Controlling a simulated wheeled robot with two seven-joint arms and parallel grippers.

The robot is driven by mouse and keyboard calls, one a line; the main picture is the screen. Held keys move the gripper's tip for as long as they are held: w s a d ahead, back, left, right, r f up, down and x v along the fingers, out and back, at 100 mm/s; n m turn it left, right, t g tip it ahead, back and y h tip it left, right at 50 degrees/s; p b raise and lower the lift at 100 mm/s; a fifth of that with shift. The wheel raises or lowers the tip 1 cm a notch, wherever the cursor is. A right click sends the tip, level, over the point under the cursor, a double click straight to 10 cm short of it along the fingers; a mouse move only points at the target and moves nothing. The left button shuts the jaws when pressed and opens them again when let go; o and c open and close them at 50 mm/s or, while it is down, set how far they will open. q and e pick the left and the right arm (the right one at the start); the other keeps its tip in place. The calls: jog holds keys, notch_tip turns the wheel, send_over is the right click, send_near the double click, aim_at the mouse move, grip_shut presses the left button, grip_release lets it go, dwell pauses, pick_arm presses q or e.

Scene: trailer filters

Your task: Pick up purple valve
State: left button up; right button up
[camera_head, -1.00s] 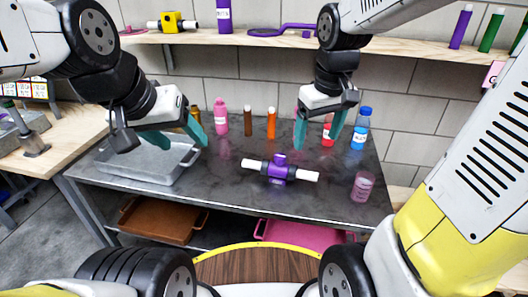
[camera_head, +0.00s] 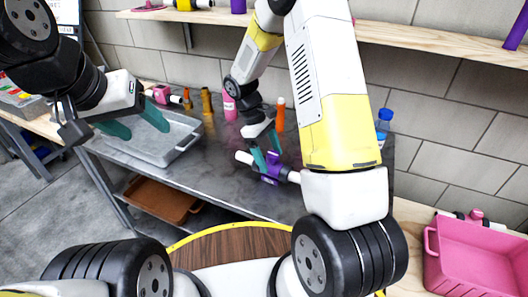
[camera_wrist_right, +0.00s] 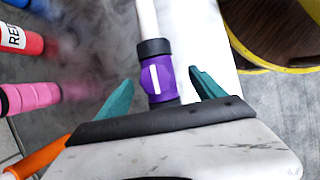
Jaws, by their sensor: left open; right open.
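The purple valve (camera_head: 270,178), with white pipe ends, lies on the dark table. My right arm covers part of the area behind it. My right gripper (camera_head: 266,150) is open, pointing down at the valve, with its teal fingers close to the purple body. In the right wrist view the valve (camera_wrist_right: 158,78) sits between the two spread fingers of the right gripper (camera_wrist_right: 162,92), with a gap on each side. I cannot tell the exact height of the fingertips. My left gripper (camera_head: 135,122) is open and empty above the grey metal tray (camera_head: 143,149).
A pink bottle (camera_head: 229,106), an orange bottle (camera_head: 281,113) and a blue-capped bottle (camera_head: 384,121) stand behind the valve. In the right wrist view a red bottle (camera_wrist_right: 24,39) lies left of the fingers. A pink bin (camera_head: 475,262) is at right; a wooden shelf (camera_head: 450,62) runs above.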

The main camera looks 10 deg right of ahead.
aim_at(276, 167)
jog(key=x, duration=0.5)
jog(key=shift+w+d, duration=0.1)
jog(key=shift+d, duration=0.1)
grip_shut()
